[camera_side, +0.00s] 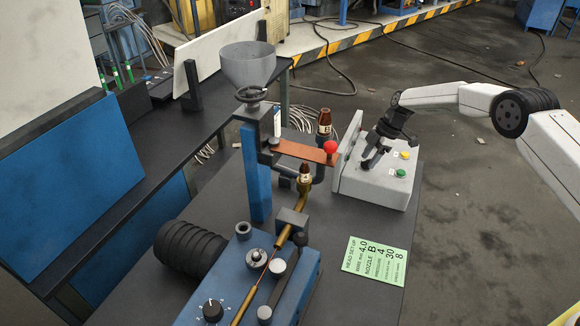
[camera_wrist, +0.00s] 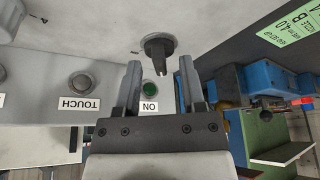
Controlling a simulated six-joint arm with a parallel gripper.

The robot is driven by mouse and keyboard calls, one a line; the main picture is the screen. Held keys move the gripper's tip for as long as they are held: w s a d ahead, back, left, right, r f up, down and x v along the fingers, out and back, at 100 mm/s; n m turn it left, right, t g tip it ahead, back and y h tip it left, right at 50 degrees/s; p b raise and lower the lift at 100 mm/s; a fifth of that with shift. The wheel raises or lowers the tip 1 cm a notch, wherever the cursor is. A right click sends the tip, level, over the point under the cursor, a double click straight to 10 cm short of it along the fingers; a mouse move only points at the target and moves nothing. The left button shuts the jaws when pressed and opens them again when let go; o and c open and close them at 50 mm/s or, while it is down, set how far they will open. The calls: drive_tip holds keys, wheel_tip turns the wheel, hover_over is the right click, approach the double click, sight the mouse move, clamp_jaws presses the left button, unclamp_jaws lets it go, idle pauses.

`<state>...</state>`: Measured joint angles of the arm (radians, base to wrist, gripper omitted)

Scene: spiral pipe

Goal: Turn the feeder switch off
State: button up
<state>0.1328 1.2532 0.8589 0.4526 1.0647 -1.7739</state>
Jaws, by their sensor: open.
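My gripper (camera_side: 372,160) is open and empty, over the top of the pale grey control box (camera_side: 378,187). In the wrist view its two fingers (camera_wrist: 160,75) stand apart on either side of a green button (camera_wrist: 150,92) with a label reading ON. I cannot tell for certain whether this knob is the feeder switch. In the side view the gripper hides part of the box top; a green button (camera_side: 400,173) and a yellow button (camera_side: 405,155) show right of it.
A grey button (camera_wrist: 81,82) labelled TOUCH lies left of the fingers. A green set-up card (camera_side: 375,262) lies in front of the box. Left of the box stand an orange-brown plate (camera_side: 300,152) with a red ball (camera_side: 330,147) and a grey funnel (camera_side: 248,65). Open floor lies right.

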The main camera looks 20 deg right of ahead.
drive_tip(key=v, duration=0.7)
drive_tip(key=shift+r, duration=0.35)
drive_tip(key=shift+d, duration=0.15)
drive_tip(key=s+a+r+m+h, duration=0.1)
drive_tip(key=s+m, duration=0.4)
drive_tip(key=s, duration=0.6)
drive_tip(key=s+a+r+m+t+h, duration=0.1)
drive_tip(key=s+m, duration=0.4)
drive_tip(key=s, duration=0.6)
drive_tip(key=s+a+r+m+h, duration=0.2)
drive_tip(key=s+m, duration=0.4)
drive_tip(key=s, duration=0.5)
drive_tip(key=shift+s+a+r+t+h, duration=0.25)
drive_tip(key=shift+s+r+t+h, duration=0.05)
drive_tip(key=shift+s+t, duration=0.1)
